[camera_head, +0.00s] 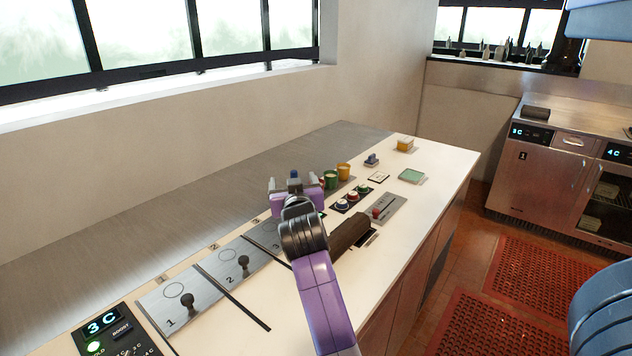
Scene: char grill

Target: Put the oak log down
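The oak log (349,232) is a dark brown, rough piece lying on the white worktop, just right of my wrist. Its near left end is partly hidden by my arm. My gripper (297,200) is purple and grey and is over the worktop, left of and beyond the log. Its two purple sides stand apart, and it appears open, with no log between them. My wrist hides part of the space between the fingers.
Several coloured cups and buttons (351,197) stand close to the right of my gripper. A red-knobbed lever plate (388,208) lies beyond the log. Numbered lever plates (240,268) lie at left. A green pad (412,176) and yellow block (405,145) are farther back. Bare worktop (440,168) shows at right.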

